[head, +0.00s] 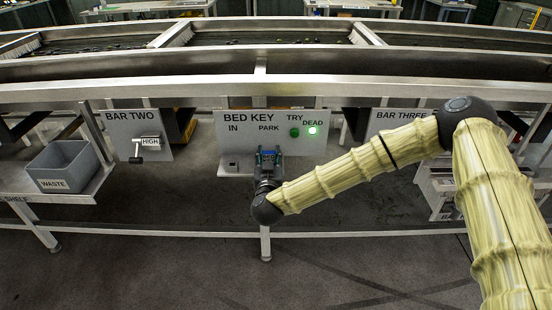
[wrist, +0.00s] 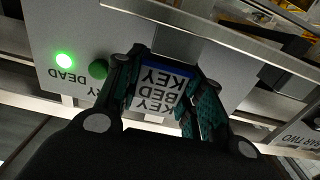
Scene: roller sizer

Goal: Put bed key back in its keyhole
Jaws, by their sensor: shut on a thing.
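The grey bed key panel (head: 215,140) carries the words BED KEY, IN, PARK, TRY and DEAD. My gripper (head: 268,158) is in front of its lower middle, below the word PARK. In the wrist view my gripper (wrist: 160,95) is shut on the bed key (wrist: 158,92), a white-labelled tag with a blue edge, its lettering upside down. A small dark fitting (head: 232,164) sits low on the panel below IN; I cannot tell if it is the keyhole. The key's inner end is hidden, so I cannot tell whether it touches the panel.
A lit green lamp (head: 312,130) is beside a darker green button (head: 294,132). The BAR TWO panel (head: 126,122) with its HIGH handle (head: 138,151) and a grey WASTE bin (head: 62,166) are left. The BAR THREE panel (head: 385,119) is right, partly behind my arm. A steel rail (head: 190,93) runs above.

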